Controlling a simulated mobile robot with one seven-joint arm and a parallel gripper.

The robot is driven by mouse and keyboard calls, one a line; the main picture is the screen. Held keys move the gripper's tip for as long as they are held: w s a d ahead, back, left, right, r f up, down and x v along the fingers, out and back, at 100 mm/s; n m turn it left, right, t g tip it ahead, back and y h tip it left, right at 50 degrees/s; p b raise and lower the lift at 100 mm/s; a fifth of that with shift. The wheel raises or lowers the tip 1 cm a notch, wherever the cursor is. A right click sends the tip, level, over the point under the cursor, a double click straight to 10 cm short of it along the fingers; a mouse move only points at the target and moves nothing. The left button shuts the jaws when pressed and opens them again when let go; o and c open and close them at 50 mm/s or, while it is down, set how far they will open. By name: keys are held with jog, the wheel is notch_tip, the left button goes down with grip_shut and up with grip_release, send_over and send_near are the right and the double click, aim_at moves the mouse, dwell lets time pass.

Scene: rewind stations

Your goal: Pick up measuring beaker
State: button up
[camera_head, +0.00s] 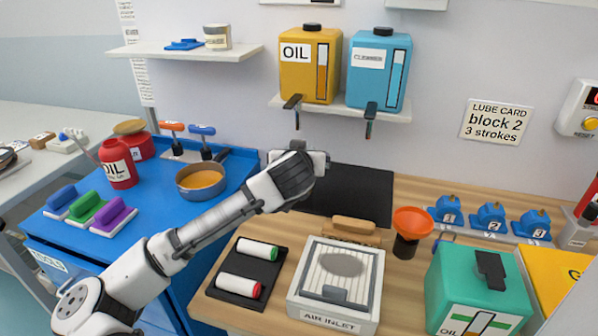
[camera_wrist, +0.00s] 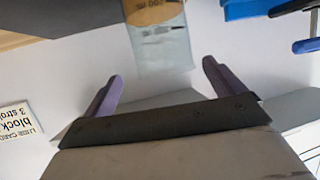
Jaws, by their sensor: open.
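The measuring beaker (camera_wrist: 165,42) is in the wrist view, at the top centre. It looks clear and pale, with dark markings and an amber part at the picture's top edge, where it is cut off. My gripper (camera_wrist: 161,75) is open, its two purple fingers spread with nothing between them. The beaker shows just past the fingertips, roughly centred on the gap, apart from them. In the head view my gripper (camera_head: 318,160) is at the end of my arm, in front of the back wall. I cannot make out the beaker there; my arm probably hides it.
A saucepan (camera_head: 202,179) and red oil can (camera_head: 118,165) stand on the blue bench to the left. A shelf (camera_head: 345,108) with oil and cleaner containers is above. An orange funnel (camera_head: 412,222) and air inlet box (camera_head: 337,280) stand on the wooden bench.

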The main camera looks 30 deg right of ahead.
jog(key=p+x, duration=0.1)
jog(key=x, duration=0.1)
jog(key=p+x, duration=0.1)
jog(key=x, duration=0.2)
jog(key=shift+w, duration=0.5)
jog(key=c, duration=1.5)
jog(key=shift+c, duration=0.8)
jog(key=shift+r, duration=0.15)
